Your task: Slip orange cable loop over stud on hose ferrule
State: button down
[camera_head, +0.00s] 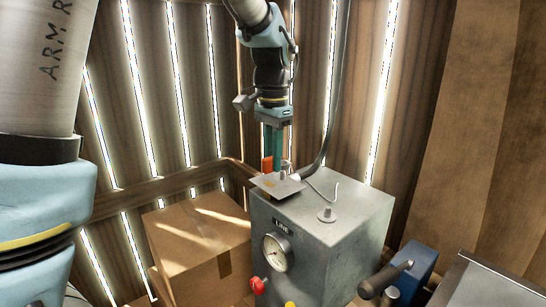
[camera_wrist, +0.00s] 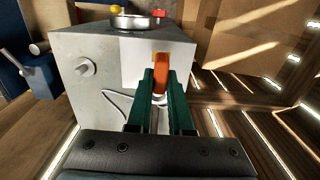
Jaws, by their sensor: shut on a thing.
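My gripper (camera_head: 272,152) points down above the back left of the grey compressor box, its green fingers shut on an orange piece (camera_head: 266,165). In the wrist view the orange piece (camera_wrist: 161,74) sits between the fingertips (camera_wrist: 160,82), in front of a pale plate (camera_wrist: 140,64); I take it for the cable loop, but its opening is not clear. The dark hose (camera_head: 331,120) comes down to a pale end (camera_head: 295,177) right of the fingers. The ferrule and stud there are too small to tell apart. A small peg stands by the tilted plate (camera_head: 268,186); contact with the orange piece cannot be told.
The compressor box (camera_head: 345,235) has a gauge (camera_head: 279,252), a red knob (camera_head: 258,286) and a cone-shaped fitting (camera_head: 327,214) with a thin wire on top. A cardboard box (camera_head: 195,250) stands left. A blue thing (camera_head: 418,265) stands right. Slatted walls close off the back.

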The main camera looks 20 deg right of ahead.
jog(key=shift+f, duration=0.1)
jog(key=shift+f+b, duration=0.5)
jog(key=shift+f, duration=0.35)
jog(key=shift+f, duration=0.1)
jog(key=shift+f, duration=0.35)
jog(key=c, duration=0.7)
grip_release()
jog(key=shift+c, duration=0.2)
jog(key=shift+r, duration=0.1)
notch_tip(320, 180, up, 11)
jog(key=shift+f+b, duration=0.2)
jog(key=shift+b, duration=0.75)
